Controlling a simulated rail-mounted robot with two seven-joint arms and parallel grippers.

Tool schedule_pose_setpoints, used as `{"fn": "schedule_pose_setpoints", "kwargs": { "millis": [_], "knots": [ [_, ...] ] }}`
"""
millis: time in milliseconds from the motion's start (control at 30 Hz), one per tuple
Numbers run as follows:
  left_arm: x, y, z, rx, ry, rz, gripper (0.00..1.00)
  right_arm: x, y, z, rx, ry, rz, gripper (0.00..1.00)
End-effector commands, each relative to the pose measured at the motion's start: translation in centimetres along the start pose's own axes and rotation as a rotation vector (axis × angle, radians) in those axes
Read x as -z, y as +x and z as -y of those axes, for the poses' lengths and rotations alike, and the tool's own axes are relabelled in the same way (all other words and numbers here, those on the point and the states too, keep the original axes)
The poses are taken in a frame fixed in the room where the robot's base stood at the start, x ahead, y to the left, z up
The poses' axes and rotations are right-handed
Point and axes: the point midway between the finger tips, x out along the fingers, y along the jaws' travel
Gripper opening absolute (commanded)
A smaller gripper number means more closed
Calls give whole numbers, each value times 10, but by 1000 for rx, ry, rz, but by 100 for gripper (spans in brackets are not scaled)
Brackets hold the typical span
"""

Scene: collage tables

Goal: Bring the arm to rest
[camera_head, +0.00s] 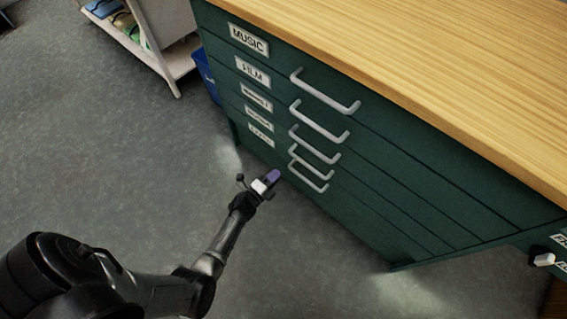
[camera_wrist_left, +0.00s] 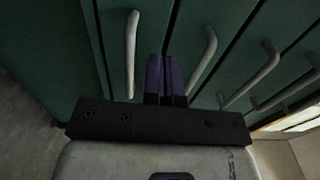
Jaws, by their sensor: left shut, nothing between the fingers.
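My left arm comes in from the lower left of the head view. Its gripper (camera_head: 272,177) is in front of the lower drawers of a green cabinet (camera_head: 400,180), close to the lower handles. In the left wrist view the purple fingers (camera_wrist_left: 167,80) are together with nothing between them. The handles (camera_wrist_left: 133,50) show on both sides of the fingers, and none is gripped. Whether the fingers touch the cabinet front cannot be told.
The cabinet has a wooden top (camera_head: 430,60) and labelled drawers, all looking closed. A white shelf unit (camera_head: 160,40) with colourful items stands at the upper left, and a blue bin (camera_head: 205,75) is beside the cabinet. Grey floor (camera_head: 90,150) is clear on the left.

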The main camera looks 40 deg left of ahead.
Motion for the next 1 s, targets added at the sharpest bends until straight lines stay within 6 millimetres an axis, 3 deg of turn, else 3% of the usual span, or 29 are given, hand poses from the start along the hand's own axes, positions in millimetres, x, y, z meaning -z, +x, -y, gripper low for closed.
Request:
{"fn": "schedule_pose_setpoints", "kwargs": {
  "millis": [100,333,867,1000],
  "knots": [
    [0,-21,4,1,-1,0,0,3,-11,0,0,0,2,43],
    [0,-47,2,1,-1,0,0,9,-19,-1,-1,0,-8,43],
    [0,-55,0,-1,-54,3,0,8,-20,-1,0,1,-3,43],
    [-19,-58,-24,-134,-198,135,0,8,-20,0,1,2,-3,43]
  ]
}}
